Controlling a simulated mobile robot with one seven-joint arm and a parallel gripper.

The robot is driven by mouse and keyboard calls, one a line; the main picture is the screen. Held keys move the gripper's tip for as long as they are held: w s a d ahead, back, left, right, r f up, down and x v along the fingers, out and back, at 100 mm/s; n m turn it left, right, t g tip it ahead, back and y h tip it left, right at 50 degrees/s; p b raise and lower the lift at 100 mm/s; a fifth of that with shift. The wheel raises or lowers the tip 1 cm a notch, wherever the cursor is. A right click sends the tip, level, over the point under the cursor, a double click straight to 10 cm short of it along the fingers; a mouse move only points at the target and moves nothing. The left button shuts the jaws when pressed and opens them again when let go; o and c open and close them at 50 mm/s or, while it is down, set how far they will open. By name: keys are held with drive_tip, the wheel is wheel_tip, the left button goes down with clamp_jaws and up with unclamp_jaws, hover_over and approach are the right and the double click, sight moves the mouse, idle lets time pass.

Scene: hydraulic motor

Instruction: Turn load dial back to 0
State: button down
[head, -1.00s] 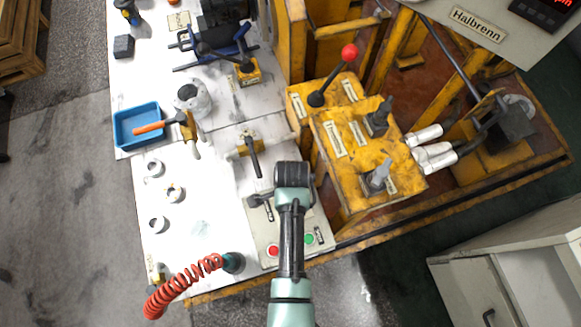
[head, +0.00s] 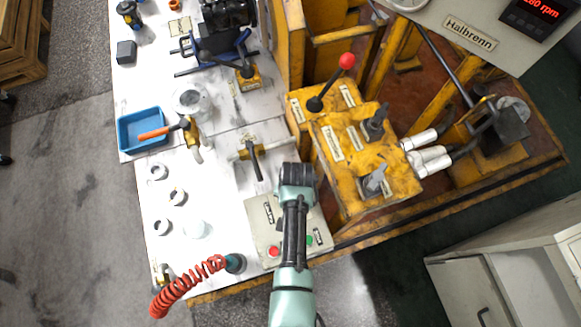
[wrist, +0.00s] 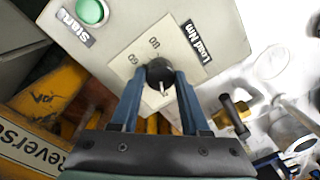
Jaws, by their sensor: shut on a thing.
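The load dial (wrist: 158,70) is a small black knob on a pale plate, beside the label "Load Nm", in the wrist view. My gripper (wrist: 160,82) has its blue fingers closed around the knob, one on each side. A light pointer mark shows at the knob's lower edge. Some scale numbers show on the plate, but the setting cannot be read surely. In the head view, the grey control box (head: 262,238) lies under my arm, which hides the dial and my fingertips.
The green Start button (wrist: 91,11) is close to the dial. A red button (head: 273,251) is on the same box. The yellow lever block (head: 345,185) stands right of my arm. A black-handled valve (head: 254,160) and coiled red hose (head: 185,285) are nearby.

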drive_tip(key=n, duration=0.6)
drive_tip(key=shift+n, duration=0.3)
drive_tip(key=n, duration=0.5)
drive_tip(key=shift+g+p, duration=0.3)
drive_tip(key=shift+p, duration=0.1)
drive_tip(key=shift+n, duration=0.4)
drive_tip(key=shift+c, duration=1.9)
unclamp_jaws()
drive_tip(key=shift+w+r, duration=0.1)
wheel_tip(320, 180, up, 13)
drive_tip(key=shift+w+d, duration=0.15)
drive_tip(key=shift+d, duration=0.1)
